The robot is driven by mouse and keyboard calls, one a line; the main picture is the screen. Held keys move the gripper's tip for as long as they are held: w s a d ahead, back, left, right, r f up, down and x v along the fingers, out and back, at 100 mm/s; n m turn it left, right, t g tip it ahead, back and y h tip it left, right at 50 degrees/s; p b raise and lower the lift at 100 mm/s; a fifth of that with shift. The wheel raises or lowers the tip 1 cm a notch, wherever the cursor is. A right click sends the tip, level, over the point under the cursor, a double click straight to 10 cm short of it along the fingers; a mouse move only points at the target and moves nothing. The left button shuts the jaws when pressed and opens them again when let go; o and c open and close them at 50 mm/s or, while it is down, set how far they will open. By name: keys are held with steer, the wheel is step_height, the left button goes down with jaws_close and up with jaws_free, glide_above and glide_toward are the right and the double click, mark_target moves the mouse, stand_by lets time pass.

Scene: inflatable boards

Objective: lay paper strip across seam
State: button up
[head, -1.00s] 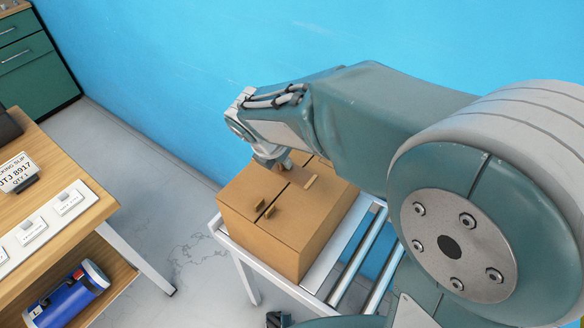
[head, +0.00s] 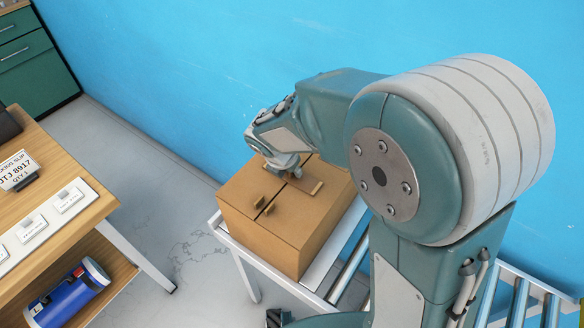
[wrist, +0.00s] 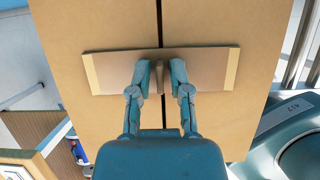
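The brown paper strip (wrist: 210,68), with paler ends, lies crosswise over the dark seam (wrist: 159,18) of the cardboard box (wrist: 95,25) in the wrist view. Its middle has a small raised ridge between my fingers. The strip's other part is hidden there. Whether the whole strip touches the box is hard to tell.
The box sits on a roller conveyor (head: 350,275) against the blue wall. A wooden table (head: 60,165) with cards stands at left, a blue cylinder (head: 70,293) on its lower shelf.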

stand_by(0.3)
steer(key=v, duration=1.2)
steer(key=s+d+r+m+t+y, duration=0.1)
steer(key=s+d+m, duration=0.6)
steer(key=m, duration=0.7)
steer(key=s+d+r+m+t+y, duration=0.1)
steer(key=s+d+r+m, duration=0.2)
steer(key=s+d+m, duration=0.5)
steer(key=shift+s+d+r+m+y, duration=0.25)
steer(key=shift+r+m+y, duration=0.15)
steer(key=shift+m, duration=2.8)
